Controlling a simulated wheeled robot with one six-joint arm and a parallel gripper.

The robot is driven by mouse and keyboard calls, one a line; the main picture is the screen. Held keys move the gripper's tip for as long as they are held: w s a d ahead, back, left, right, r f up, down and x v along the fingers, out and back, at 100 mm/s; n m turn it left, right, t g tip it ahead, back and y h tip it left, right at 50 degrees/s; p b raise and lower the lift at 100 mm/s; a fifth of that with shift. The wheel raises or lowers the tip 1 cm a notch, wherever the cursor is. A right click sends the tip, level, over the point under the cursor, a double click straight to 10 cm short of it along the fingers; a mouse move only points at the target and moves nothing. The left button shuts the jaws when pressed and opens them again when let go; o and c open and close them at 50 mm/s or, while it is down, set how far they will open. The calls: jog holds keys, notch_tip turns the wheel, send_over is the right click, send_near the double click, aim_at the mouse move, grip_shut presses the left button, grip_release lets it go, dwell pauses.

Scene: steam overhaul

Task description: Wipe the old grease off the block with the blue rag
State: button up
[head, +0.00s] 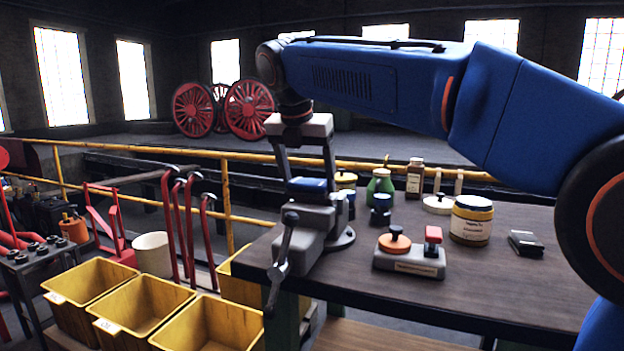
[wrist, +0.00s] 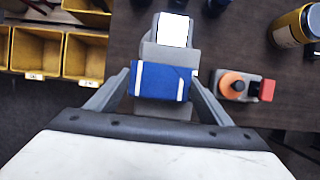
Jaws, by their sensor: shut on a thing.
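My gripper (head: 312,182) points down over the grey bench vise (head: 296,242) at the bench's left corner. Its two fingers are shut on the blue rag (wrist: 160,82), a folded pad with two pale stripes in the wrist view. In the head view the rag (head: 309,187) is at the top of the vise; I cannot tell whether it touches it. A grey block (head: 409,262) with an orange disc, a dark knob and a red piece sits to the right on the bench, apart from the rag. No grease can be made out.
The vise handle (head: 280,262) juts out in front. Yellow bins (head: 141,303) stand left of the bench.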

aim_at(322, 183)
jog(key=shift+s+d+f, duration=0.1)
jog(key=shift+s+d, duration=0.2)
jog(key=shift+d, duration=0.45)
jog(key=shift+s+d, duration=0.25)
jog(key=shift+d, duration=0.5)
jog(key=shift+w+a+f, duration=0.1)
jog(key=shift+w+a, duration=0.2)
jog(key=shift+a, duration=0.5)
jog(key=shift+w+a+f, duration=0.1)
jog(key=shift+w+a, duration=0.15)
jog(key=shift+a, duration=0.5)
jog(key=shift+s+d, duration=0.1)
jog(key=shift+d, duration=0.05)
jog(key=shift+s+d+r, duration=0.1)
jog(key=shift+s+d, duration=0.15)
jog(key=shift+d, duration=0.45)
jog(key=shift+s+d, duration=0.2)
jog(key=shift+d, duration=0.5)
jog(key=shift+c, duration=0.4)
jog(key=shift+w+a+r, duration=0.1)
jog(key=shift+w+a, duration=0.2)
jog(key=shift+a, duration=0.45)
jog(key=shift+w+a+r, duration=0.1)
jog(key=shift+w+a, duration=0.15)
jog(key=shift+a, duration=0.5)
